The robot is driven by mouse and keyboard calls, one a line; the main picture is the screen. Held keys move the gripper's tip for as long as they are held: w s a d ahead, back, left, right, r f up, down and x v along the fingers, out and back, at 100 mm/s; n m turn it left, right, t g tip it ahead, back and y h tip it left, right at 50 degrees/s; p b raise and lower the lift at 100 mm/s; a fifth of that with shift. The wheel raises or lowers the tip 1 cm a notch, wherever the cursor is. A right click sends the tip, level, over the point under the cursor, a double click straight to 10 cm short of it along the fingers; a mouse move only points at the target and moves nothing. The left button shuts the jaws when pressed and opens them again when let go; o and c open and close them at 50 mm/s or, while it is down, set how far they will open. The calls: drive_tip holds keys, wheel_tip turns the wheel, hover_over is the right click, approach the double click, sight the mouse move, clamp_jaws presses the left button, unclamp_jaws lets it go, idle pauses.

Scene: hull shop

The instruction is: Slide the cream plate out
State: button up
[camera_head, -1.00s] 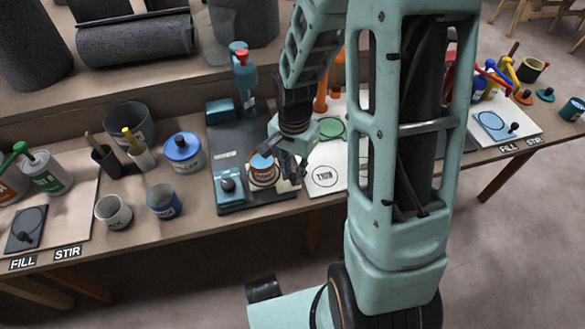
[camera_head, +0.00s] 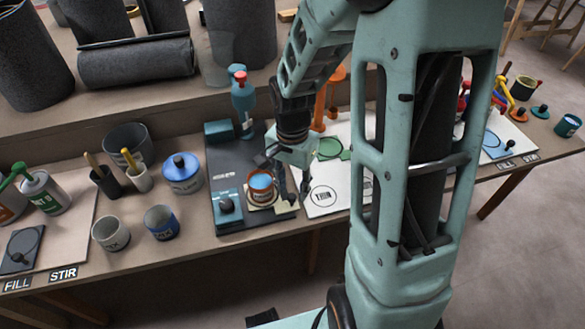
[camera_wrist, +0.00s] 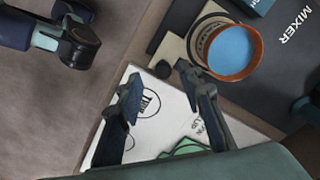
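The cream plate (camera_head: 288,207) lies flat on the dark mixer base, under an orange-brown can of blue paint (camera_head: 261,186). In the wrist view a cream corner of the plate (camera_wrist: 172,50) shows beside the can (camera_wrist: 231,52), with a dark round knob (camera_wrist: 163,70) at its edge. My gripper (camera_head: 294,192) is just right of the can in the head view. In the wrist view my gripper (camera_wrist: 159,77) is open, with one fingertip on each side of the knob. I cannot tell whether either finger touches it. Most of the plate is hidden by the can.
The mixer (camera_head: 243,100) has a teal column behind the can and a teal block with a black knob (camera_head: 227,203) at left. A white THIN board (camera_head: 325,200) lies right of the gripper. A blue cup (camera_head: 162,222) and a grey cup (camera_head: 110,232) stand left.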

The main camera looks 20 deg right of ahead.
wheel_tip(320, 180, up, 9)
idle(0.3)
idle(0.4)
